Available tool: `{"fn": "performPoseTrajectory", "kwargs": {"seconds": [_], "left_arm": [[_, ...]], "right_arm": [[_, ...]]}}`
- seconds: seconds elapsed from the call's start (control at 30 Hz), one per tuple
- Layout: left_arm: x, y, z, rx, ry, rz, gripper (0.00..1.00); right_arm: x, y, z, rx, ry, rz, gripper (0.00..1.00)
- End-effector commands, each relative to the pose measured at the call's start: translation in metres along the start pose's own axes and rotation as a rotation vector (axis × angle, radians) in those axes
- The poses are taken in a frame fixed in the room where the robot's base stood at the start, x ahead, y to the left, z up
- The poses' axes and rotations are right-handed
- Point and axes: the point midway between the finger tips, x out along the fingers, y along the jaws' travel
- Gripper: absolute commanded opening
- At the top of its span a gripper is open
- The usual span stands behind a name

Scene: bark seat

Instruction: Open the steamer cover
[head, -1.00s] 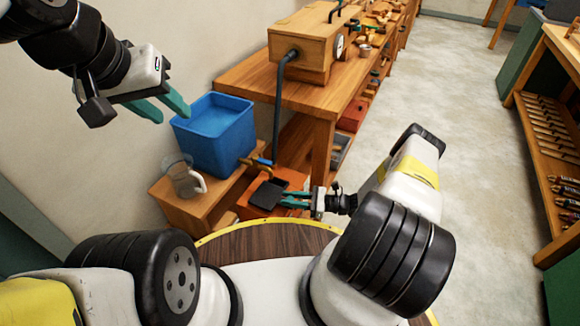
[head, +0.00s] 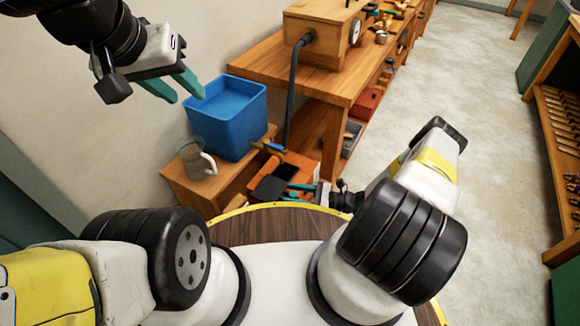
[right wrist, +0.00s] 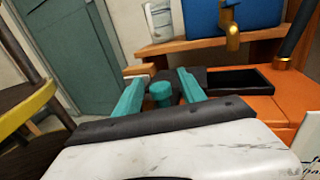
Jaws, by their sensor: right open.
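The steamer appears to be the low orange box (head: 303,161) on the floor below the bench; it also shows in the right wrist view (right wrist: 262,108). Its flat black cover (head: 268,188) sits off to the left, and a dark opening (right wrist: 245,80) shows beside it. My right gripper (head: 291,191) is at the cover. In the right wrist view, its teal fingers (right wrist: 160,76) stand apart on either side of a teal knob (right wrist: 160,94). Whether they touch it I cannot tell. My left gripper (head: 189,98) is open and empty, raised at upper left.
A blue tank (head: 232,128) with a brass tap (right wrist: 232,38) and a clear jug (head: 194,160) stand on a low wooden stand (head: 181,186) left of the steamer. A hose (head: 291,95) runs from the wooden box (head: 320,38) on the bench. Floor at right is clear.

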Motion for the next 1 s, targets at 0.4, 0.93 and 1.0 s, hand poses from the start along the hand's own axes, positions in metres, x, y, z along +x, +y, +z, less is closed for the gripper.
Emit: {"fn": "performPoseTrajectory", "kwargs": {"seconds": [0.4,0.93,1.0], "left_arm": [[0.000,0.000,0.000,0.000,0.000,0.000,0.36],[0.000,0.000,0.000,0.000,0.000,0.000,0.36],[0.000,0.000,0.000,0.000,0.000,0.000,0.36]], "right_arm": [[-0.057,-0.001,-0.001,-0.001,0.003,-0.002,0.48],[-0.078,0.000,0.000,0.000,0.000,0.000,0.48],[-0.078,0.000,0.000,0.000,0.000,0.000,0.48]]}}
